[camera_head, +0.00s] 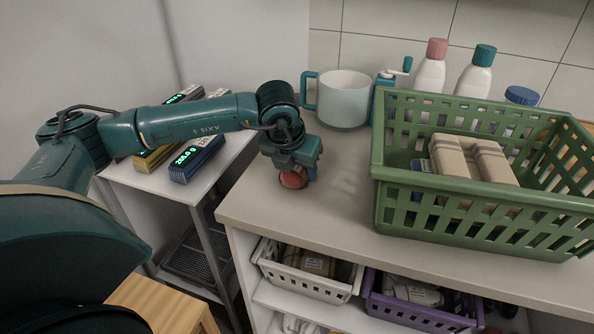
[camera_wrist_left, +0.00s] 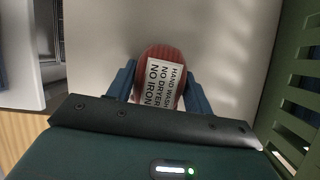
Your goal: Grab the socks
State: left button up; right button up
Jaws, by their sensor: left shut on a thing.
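The socks (camera_head: 293,179) are a small red-brown bundle on the counter near its left end. In the left wrist view the socks (camera_wrist_left: 158,55) show a ribbed red body and a white label reading "HAND WASH NO DRYER NO IRON". My left gripper (camera_head: 296,170) points down over them. In the left wrist view its blue fingers (camera_wrist_left: 158,85) stand on both sides of the socks, shut on them. The lower part of the socks is partly hidden by the gripper in the head view. My right gripper is not in view.
A green basket (camera_head: 470,223) with tan packages stands to the right on the counter (camera_head: 335,215). A pale mug (camera_head: 343,100) and several bottles stand behind. White (camera_head: 305,285) and purple (camera_head: 415,312) baskets sit on the shelf below. Scales (camera_head: 196,158) are at left.

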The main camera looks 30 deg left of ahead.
pick_arm(q)
jog(key=shift+c, duration=1.3)
